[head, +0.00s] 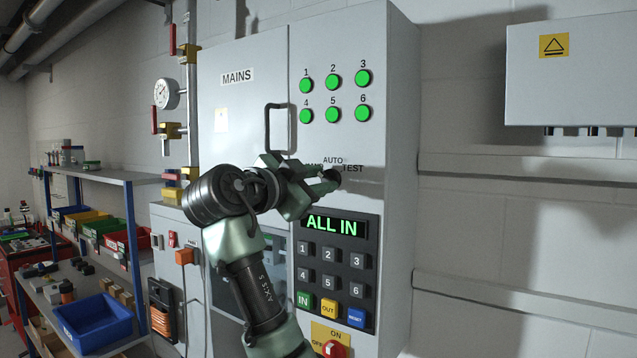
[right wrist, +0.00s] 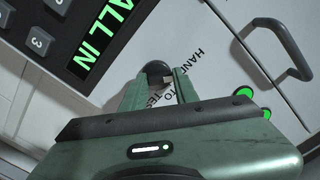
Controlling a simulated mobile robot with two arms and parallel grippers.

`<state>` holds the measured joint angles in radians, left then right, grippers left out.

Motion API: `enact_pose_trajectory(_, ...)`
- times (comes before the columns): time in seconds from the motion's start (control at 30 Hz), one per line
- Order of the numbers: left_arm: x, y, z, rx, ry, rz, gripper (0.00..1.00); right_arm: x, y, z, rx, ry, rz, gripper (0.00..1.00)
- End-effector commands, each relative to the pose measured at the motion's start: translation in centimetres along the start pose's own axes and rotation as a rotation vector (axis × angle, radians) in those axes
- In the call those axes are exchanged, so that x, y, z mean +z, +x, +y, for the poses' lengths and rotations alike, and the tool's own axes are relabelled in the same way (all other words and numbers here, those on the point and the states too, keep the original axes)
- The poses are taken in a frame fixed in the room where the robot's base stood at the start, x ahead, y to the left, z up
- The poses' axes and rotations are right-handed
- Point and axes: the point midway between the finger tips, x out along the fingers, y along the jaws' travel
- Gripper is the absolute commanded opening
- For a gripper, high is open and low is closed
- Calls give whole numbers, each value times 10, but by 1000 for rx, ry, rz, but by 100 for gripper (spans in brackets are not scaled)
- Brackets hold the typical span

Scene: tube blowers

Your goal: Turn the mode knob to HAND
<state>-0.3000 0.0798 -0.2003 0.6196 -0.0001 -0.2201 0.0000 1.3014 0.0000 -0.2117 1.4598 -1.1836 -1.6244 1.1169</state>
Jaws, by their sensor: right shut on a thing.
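The mode knob (head: 334,175) is a small dark knob on the grey cabinet front, under the labels AUTO and TEST; the HAND label is partly covered by my gripper. My right gripper (head: 322,182) comes from the left and is shut on the knob. In the right wrist view the dark round knob (right wrist: 157,68) sits between the fingertips of my right gripper (right wrist: 160,84), with HAND, AUTO and TEST printed beside it. The fingers hide much of the knob, so I cannot tell which label it points to. My left gripper is out of view.
Below the knob a keypad (head: 337,275) has a display (head: 333,227) reading ALL IN. Several green lamps (head: 333,83) are lit above. The MAINS door has a handle (head: 267,128) just above my gripper. A red ON/OFF switch (head: 334,349) is at the bottom.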

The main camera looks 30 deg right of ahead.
Motion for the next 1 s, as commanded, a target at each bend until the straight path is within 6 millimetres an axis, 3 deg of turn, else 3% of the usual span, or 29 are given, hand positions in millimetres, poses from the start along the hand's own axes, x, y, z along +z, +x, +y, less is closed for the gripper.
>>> enact_pose_trajectory(0.33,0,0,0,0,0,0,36,1,0,0,2,-6,-1,0)
enact_pose_trajectory(0.37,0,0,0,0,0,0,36,1,0,0,2,-6,-1,32)
enact_pose_trajectory(0.43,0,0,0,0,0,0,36,1,0,0,2,-6,-1,51)
enact_pose_trajectory(0.77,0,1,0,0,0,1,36,0,-1,0,0,-3,0,51)
enact_pose_trajectory(1.0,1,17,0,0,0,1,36,3,-33,1,-4,-1,-3,51)
